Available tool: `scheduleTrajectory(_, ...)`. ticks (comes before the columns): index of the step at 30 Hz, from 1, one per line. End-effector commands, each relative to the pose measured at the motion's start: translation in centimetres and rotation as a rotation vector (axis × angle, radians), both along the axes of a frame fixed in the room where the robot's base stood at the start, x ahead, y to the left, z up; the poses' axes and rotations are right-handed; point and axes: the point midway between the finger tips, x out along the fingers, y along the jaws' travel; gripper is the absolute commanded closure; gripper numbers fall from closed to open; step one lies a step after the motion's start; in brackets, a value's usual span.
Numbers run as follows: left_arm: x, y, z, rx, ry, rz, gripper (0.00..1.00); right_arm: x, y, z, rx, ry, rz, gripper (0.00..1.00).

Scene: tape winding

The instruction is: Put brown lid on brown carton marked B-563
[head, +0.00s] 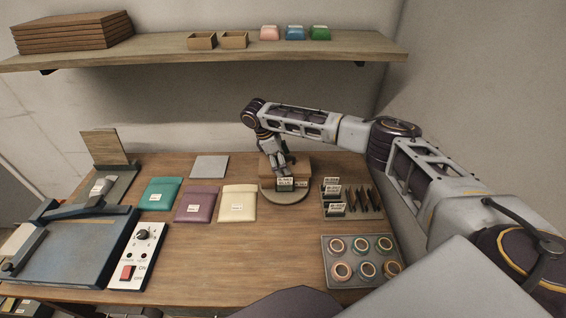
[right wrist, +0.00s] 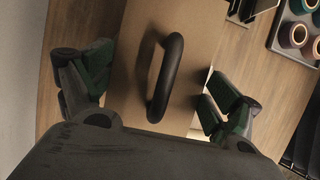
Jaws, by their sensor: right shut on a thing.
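A brown carton (head: 298,170) stands on a round grey turntable (head: 287,197) towards the back of the table. Dark tags with white labels show at its front; the writing is too small to read. My right gripper (head: 279,163) is right over the carton and hides part of its top. In the right wrist view, a brown flat top with a black handle (right wrist: 166,78), which looks like the lid, lies between my right gripper's fingers (right wrist: 155,95). The fingers are shut on its two sides. I cannot tell whether it is seated on the carton. My left gripper is not in view.
A rack of dark labelled tags (head: 350,200) and a tray of tape rolls (head: 361,262) stand to the right. Three pouches, including a cream one (head: 238,203), lie left of the turntable. A switch box (head: 137,255) is farther left. A shelf (head: 200,53) hangs above.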

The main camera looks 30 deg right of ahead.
Motion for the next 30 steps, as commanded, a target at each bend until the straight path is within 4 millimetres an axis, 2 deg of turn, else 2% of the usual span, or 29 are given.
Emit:
scheduleTrajectory(9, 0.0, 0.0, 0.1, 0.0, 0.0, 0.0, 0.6, 0.0, 0.0, -0.5, -0.001, 0.0, 0.0, 0.33)
scheduleTrajectory(10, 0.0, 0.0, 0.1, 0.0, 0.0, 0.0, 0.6, 0.0, 0.0, -0.5, -0.001, 0.0, 0.0, 0.06)
scheduleTrajectory(12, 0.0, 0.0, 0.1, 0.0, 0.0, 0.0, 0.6, 0.0, 0.0, -0.5, -0.001, 0.0, 0.0, 0.0)
scheduleTrajectory(23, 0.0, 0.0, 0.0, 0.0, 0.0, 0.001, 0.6, 0.0, 0.0, -0.4, 0.0, 0.0, 0.0, 0.0)
scheduleTrajectory(30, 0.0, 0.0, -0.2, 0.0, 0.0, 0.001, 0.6, 0.2, 0.4, 0.5, 0.001, -0.002, 0.0, 0.0)
